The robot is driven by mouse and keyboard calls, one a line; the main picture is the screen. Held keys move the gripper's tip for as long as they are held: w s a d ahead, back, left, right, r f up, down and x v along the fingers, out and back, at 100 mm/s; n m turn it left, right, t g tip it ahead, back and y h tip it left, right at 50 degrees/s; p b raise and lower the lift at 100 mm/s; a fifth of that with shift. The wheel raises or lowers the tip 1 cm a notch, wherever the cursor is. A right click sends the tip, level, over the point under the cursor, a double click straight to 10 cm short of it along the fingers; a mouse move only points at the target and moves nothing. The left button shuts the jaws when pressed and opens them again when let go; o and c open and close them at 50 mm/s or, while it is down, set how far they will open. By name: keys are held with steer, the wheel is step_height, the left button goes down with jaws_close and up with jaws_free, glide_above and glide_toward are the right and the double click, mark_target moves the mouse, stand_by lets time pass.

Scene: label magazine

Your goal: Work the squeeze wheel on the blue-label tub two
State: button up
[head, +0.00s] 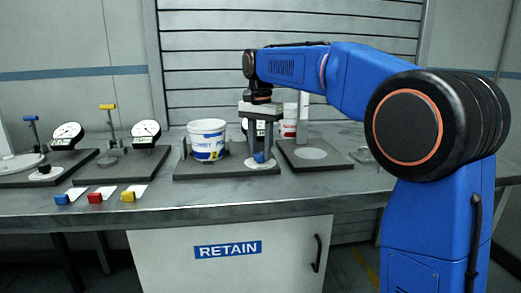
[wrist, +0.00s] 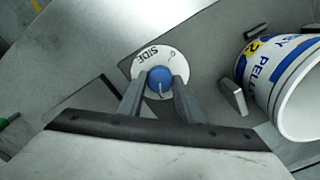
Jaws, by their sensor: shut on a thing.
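The blue-label tub (head: 208,140) is white with a blue and yellow label and stands upright on a dark station plate (head: 228,175). The tub (wrist: 285,78) also shows at the right of the wrist view. Just right of it in the head view is a small blue knob (head: 259,157), the squeeze wheel. In the wrist view the blue knob (wrist: 160,80) sits on a white dial marked "SIDE" (wrist: 173,59). My gripper (wrist: 160,88) points down and is shut on the blue knob, one finger on each side.
A dial gauge partly hidden behind my gripper and a red-label tub (head: 289,125) stand close by. Blue, red and yellow blocks (head: 96,197) lie along the front edge. Stations with gauges (head: 146,132) fill the left. An empty plate (head: 312,155) is at right.

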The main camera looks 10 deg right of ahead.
mark_target(261, 154)
stand_by(0.3)
steer(key=shift+r, duration=0.1)
steer(key=o, duration=1)
steer(key=shift+o, duration=0.2)
step_height(261, 154, up, 17)
steer(key=shift+r, duration=0.1)
